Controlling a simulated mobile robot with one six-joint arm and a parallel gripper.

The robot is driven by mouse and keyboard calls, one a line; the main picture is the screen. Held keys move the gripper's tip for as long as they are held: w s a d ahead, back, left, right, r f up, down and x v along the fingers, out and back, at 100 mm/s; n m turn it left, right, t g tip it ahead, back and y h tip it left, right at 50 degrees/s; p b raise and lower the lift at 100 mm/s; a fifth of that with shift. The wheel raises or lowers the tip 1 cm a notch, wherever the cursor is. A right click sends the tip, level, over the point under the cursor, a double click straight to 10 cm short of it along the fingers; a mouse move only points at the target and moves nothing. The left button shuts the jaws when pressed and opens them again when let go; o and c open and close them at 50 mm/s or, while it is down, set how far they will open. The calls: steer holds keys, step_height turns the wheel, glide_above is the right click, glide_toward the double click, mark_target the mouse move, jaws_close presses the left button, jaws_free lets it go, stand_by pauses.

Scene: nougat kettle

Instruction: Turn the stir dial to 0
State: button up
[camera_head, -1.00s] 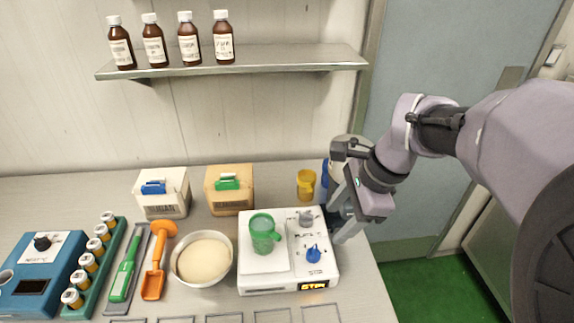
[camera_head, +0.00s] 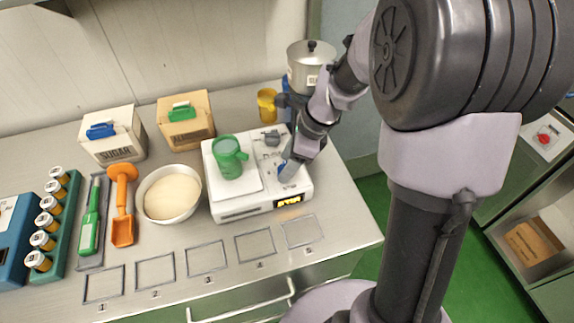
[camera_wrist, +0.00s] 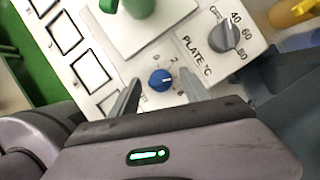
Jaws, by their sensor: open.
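My gripper (camera_wrist: 158,92) is open and empty. In the head view my gripper (camera_head: 287,172) comes down over the right side of the stirrer and mostly hides the dial. The grey plate-temperature dial (camera_wrist: 224,36) is beside it, with 40, 60 and 80 marked.
A green beaker (camera_head: 228,156) stands on the stirrer's plate. A yellow cup (camera_head: 267,104) and a steel pot (camera_head: 311,66) are behind. A white bowl (camera_head: 148,211) is left of the stirrer. Outlined numbered squares (camera_head: 206,257) lie along the bench front.

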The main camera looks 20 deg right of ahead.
jaws_close()
steer(key=shift+p, duration=0.35)
steer(key=n+p, duration=0.1)
steer(key=n+g+p, duration=0.1)
steer(key=n+p, duration=0.1)
steer(key=n, duration=0.1)
steer(key=shift+w+r+g+y+p, duration=0.1)
steer(key=shift+r+g+y+p, duration=0.15)
steer(key=shift+g+y+p, duration=0.05)
steer(key=n+p, duration=0.2)
steer(key=n+g+p, duration=0.1)
steer(key=n+p, duration=0.1)
steer(key=shift+w+n+g, duration=0.15)
steer(key=shift+n+g, duration=0.15)
steer(key=n+p, duration=0.2)
steer(key=n+g+h+p, duration=0.1)
steer(key=n, duration=0.1)
steer(key=shift+w+a+g+p, duration=0.1)
steer(key=shift+a+g+p, duration=0.05)
steer(key=shift+g+p, duration=0.2)
steer(key=shift+w+f+n+g+h+p, duration=0.1)
steer(key=shift+n+g+h+p, duration=0.15)
steer(key=shift+n+h+p, duration=0.7)
steer(key=shift+f+n+g+y+p, duration=0.15)
steer(key=shift+n+p, duration=0.25)
steer(key=shift+n, duration=1.15)
